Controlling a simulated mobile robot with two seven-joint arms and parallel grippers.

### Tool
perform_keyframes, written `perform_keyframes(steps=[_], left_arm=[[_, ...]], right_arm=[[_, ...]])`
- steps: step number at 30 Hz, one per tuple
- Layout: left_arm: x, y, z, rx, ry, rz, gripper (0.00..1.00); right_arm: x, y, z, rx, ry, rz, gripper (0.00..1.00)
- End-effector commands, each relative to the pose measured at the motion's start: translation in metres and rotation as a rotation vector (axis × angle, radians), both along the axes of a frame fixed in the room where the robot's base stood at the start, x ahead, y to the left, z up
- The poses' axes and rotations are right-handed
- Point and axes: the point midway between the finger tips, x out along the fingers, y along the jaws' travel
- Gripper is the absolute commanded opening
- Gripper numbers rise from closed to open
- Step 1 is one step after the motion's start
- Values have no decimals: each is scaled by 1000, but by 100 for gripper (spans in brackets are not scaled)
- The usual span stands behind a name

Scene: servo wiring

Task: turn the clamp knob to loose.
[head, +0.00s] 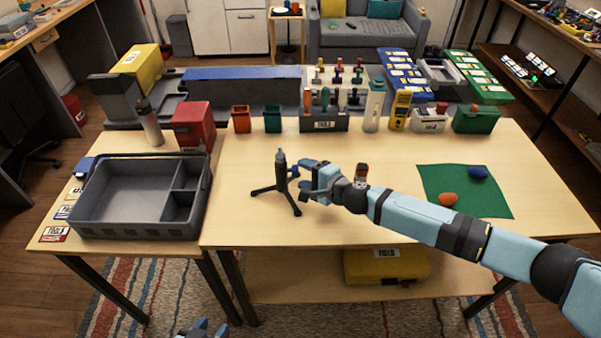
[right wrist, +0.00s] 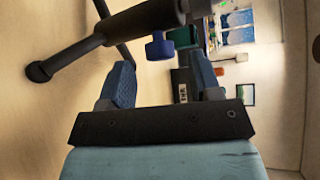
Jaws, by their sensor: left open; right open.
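A black tripod stand (head: 281,180) stands upright near the front middle of the wooden table. The small blue clamp knob (head: 294,171) sticks out from the right side of its post; it also shows in the right wrist view (right wrist: 158,47). My right gripper (head: 304,180) is open and empty just right of the stand. In the right wrist view its two blue fingers (right wrist: 161,78) point toward the knob, which appears just beyond the fingertips and between them, apart from both. My left gripper (head: 204,327) is open at the bottom edge, low in front of the table, partly cut off.
A grey divided tray (head: 120,226) lies left of the stand. Bins, a tool rack (head: 324,123) and boxes line the table's back. A green mat (head: 490,202) with an orange and a blue object lies right, beyond my right arm. The table around the stand is clear.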

Motion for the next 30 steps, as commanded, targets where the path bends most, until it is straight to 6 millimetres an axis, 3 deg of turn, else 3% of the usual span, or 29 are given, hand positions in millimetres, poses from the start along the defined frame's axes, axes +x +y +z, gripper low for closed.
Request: perform_keyframes(steps=[5, 15, 22, 30], left_arm=[[0, 0, -3, 1, 1, -1, 43], [0, 1, -3, 2, 2, 0, 43], [0, 1, -3, 2, 2, 0, 43], [0, 1, -18, 1, -1, 0, 43]], right_arm=[[12, 13, -4, 1, -1, 1, 58], [14, 15, -5, -1, -1, 0, 58], [14, 15, -5, -1, -1, 0, 8], [12, 17, -12, 4, -50, 3, 8]])
